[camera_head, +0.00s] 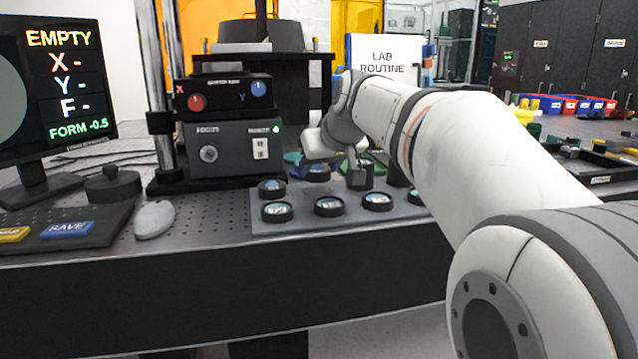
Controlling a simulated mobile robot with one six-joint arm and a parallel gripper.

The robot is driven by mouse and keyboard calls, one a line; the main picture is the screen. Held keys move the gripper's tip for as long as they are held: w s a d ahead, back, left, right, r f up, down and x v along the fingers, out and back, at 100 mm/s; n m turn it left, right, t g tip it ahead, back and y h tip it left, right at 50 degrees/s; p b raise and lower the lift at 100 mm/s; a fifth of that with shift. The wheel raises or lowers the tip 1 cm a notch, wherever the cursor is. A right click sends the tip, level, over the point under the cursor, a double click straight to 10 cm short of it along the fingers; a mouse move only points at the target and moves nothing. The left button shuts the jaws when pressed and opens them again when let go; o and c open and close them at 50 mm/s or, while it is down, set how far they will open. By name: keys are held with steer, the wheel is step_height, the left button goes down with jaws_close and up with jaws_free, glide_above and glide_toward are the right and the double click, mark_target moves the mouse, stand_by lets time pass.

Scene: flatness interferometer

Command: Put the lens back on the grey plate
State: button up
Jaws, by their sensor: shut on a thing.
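The grey plate (345,225) lies on the bench, with round black-rimmed lenses on it. Its front row shows a left lens (277,211), a middle lens (328,206) and a right lens (377,201). Another lens (271,188) sits behind at the left. My gripper (359,178) is low over the back part of the plate, behind the front row. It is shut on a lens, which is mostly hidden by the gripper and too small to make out. I cannot tell whether the held lens touches the plate.
The interferometer (235,148), with its knobs and column, stands behind left of the plate. A monitor (50,90) reads EMPTY. A mouse (154,219) and a button pad (70,232) lie at the left. My arm hides the bench at right.

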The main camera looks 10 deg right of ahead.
steer(key=shift+f+b, duration=0.3)
steer(key=shift+f, duration=0.85)
steer(key=shift+f, duration=0.25)
steer(key=o, duration=1.1)
steer(key=shift+r, duration=0.1)
steer(key=shift+r, duration=0.2)
steer(key=p+v, duration=0.3)
steer(key=v, duration=0.9)
steer(key=shift+s, duration=0.1)
steer(key=shift+f, duration=0.1)
